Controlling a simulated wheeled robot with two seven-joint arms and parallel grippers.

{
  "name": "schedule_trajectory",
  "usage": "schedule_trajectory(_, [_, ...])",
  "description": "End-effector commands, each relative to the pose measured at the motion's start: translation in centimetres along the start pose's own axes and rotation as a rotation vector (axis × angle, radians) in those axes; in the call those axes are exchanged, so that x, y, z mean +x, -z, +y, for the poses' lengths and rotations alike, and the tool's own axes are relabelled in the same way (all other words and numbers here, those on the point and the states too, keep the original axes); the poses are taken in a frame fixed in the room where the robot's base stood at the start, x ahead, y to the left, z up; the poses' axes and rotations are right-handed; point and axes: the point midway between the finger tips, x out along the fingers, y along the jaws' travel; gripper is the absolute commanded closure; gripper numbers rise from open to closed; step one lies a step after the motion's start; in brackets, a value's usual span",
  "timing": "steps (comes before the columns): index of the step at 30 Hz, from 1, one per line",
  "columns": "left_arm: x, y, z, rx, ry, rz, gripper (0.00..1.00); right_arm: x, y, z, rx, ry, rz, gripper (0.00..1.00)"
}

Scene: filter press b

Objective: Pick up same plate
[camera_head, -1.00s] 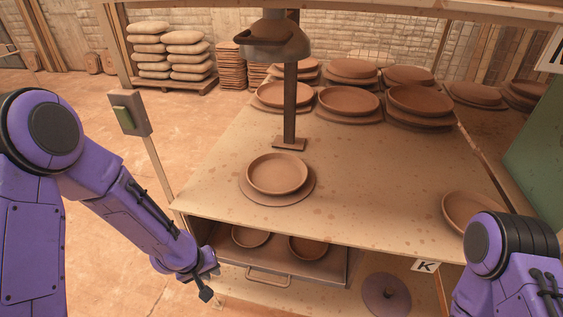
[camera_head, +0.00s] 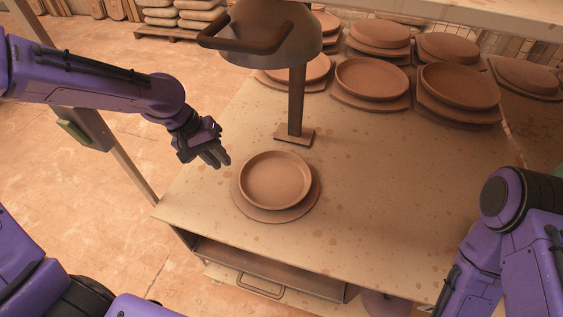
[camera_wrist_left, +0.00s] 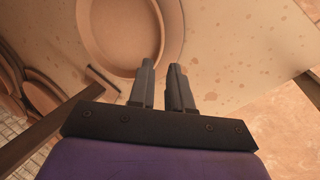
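A round brown clay plate (camera_head: 275,180) with a raised rim rests on a flat round disc (camera_head: 311,205) near the front left of the table. Both also show at the top of the left wrist view, the plate (camera_wrist_left: 118,30) partly cut off. My left gripper (camera_head: 222,160) is above the table, just left of the plate and apart from it. In the left wrist view its two fingers (camera_wrist_left: 160,65) have a narrow gap between them and hold nothing. My right arm is at the right edge, but its gripper is out of view.
A post with a bell-shaped head and handle (camera_head: 260,35) stands just behind the plate. Several stacked plates (camera_head: 372,78) fill the table's back. The tabletop (camera_head: 400,190) right of the plate is clear. A drawer handle (camera_head: 260,287) is below the front edge.

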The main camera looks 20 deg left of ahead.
Motion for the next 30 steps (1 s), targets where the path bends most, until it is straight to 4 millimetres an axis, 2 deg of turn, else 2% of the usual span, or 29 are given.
schedule_trajectory(2, [0.6,-0.1,0.0,0.002,0.001,-0.007,0.81,0.0,0.0,0.0,0.0,0.0,-0.001,1.0])
schedule_trajectory(7, [3.8,-0.1,-0.1,0.002,0.002,-0.008,0.81,0.1,-0.1,0.0,0.0,-0.001,-0.002,1.0])
schedule_trajectory(13, [6.2,0.0,-0.1,0.002,0.002,-0.008,0.81,-0.1,0.0,0.1,0.0,-0.001,-0.001,1.0])
schedule_trajectory(18, [9.3,0.1,-0.1,0.001,0.002,-0.008,0.81,-0.5,0.2,0.1,0.0,-0.001,-0.001,1.0])
schedule_trajectory(21, [10.2,0.1,-0.1,0.003,0.001,-0.005,0.81,-0.5,0.2,0.1,0.0,-0.001,-0.001,1.0])
schedule_trajectory(27, [10.4,0.1,-0.1,0.003,0.0,-0.003,0.81,-0.5,0.2,0.1,0.0,-0.001,-0.001,1.0])
schedule_trajectory(28, [10.4,0.1,-0.1,0.003,0.0,-0.003,0.85,-0.5,0.2,0.1,0.0,-0.001,-0.001,1.0])
schedule_trajectory(29, [10.4,0.1,-0.1,0.003,0.0,-0.003,0.94,-0.5,0.2,0.1,0.0,-0.001,-0.001,1.0])
schedule_trajectory(30, [10.4,0.1,-0.1,0.003,0.0,-0.003,1.0,-0.5,0.2,0.1,0.0,-0.001,-0.001,1.0])
